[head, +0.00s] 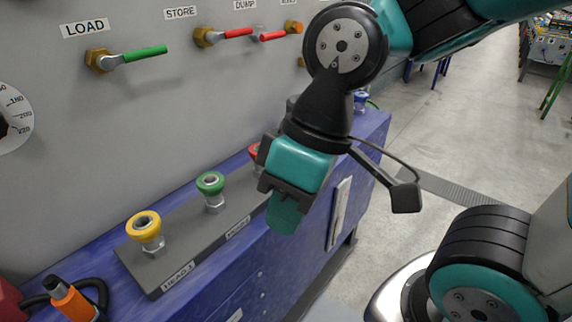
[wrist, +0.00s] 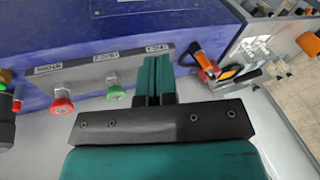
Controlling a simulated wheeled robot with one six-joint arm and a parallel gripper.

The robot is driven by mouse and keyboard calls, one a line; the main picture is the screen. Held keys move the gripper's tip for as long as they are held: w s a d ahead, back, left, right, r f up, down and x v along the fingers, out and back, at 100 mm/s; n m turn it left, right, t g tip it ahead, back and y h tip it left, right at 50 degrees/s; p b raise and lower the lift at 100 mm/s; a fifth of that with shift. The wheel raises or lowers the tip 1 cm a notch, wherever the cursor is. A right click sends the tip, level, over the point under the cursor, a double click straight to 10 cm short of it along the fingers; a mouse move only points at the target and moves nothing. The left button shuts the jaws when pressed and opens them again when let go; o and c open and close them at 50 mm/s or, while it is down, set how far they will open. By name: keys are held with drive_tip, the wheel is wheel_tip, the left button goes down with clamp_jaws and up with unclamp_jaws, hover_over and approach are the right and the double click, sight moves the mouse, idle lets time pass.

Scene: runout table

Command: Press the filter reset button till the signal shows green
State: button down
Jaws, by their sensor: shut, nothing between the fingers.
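My gripper (head: 285,212) is shut and empty, its teal fingers pointing down in front of the blue bench. It shows shut in the wrist view too (wrist: 157,78). I cannot pick out a filter reset button or a signal in either view. The round fittings on the grey strip are yellow (head: 146,228), green (head: 211,190) and red (head: 255,151), the red one partly hidden by my gripper. They look like ring-topped couplings on nuts. The wrist view shows the red (wrist: 62,103) and green (wrist: 115,92) ones left of my fingers.
The grey wall carries a LOAD valve with a green lever (head: 140,53), a STORE valve with a red lever (head: 235,33) and a dial (head: 12,118). An orange tool (head: 70,298) with black cable lies at lower left. Open floor (head: 465,130) is to the right.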

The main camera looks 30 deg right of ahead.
drive_tip(key=w+d+m+t+y+p, duration=0.1)
drive_tip(key=w+d+m+t+p, duration=0.35)
drive_tip(key=w, duration=1.25)
drive_tip(key=w+d+f+m+t, duration=0.1)
drive_tip(key=w+d+f+m, duration=0.1)
drive_tip(key=d, duration=0.5)
drive_tip(key=w+d+f+m+t+h, duration=0.1)
drive_tip(key=w+d+f+m, duration=0.1)
drive_tip(key=w+d, duration=0.3)
drive_tip(key=w+d+f+m+t, duration=0.2)
drive_tip(key=w+d, duration=0.2)
drive_tip(key=d, duration=0.4)
drive_tip(key=shift+d+f, duration=0.15)
drive_tip(key=shift+d, duration=0.25)
wheel_tip(320, 180, down, 9)
drive_tip(key=b, duration=0.6)
drive_tip(key=shift+b, duration=0.3)
